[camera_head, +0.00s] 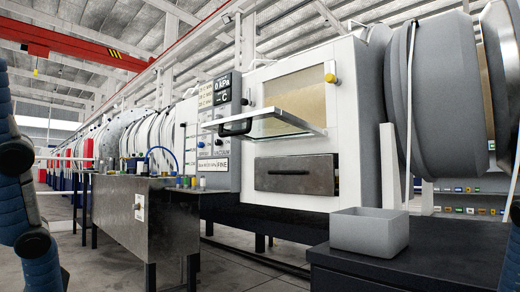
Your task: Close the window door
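The window door (285,122) is a framed glass panel on the white machine housing. It stands open, folded outward to nearly level at the lower edge of the window opening (296,92). A black handle (235,127) sits on its outer left edge. Tan material shows inside the opening.
A metal cabinet (150,215) with small fittings and a blue hose stands left of the window. A grey open bin (369,231) sits on a dark table (430,262) at lower right. A dark drawer front (296,174) is below the door. Space before the door looks clear.

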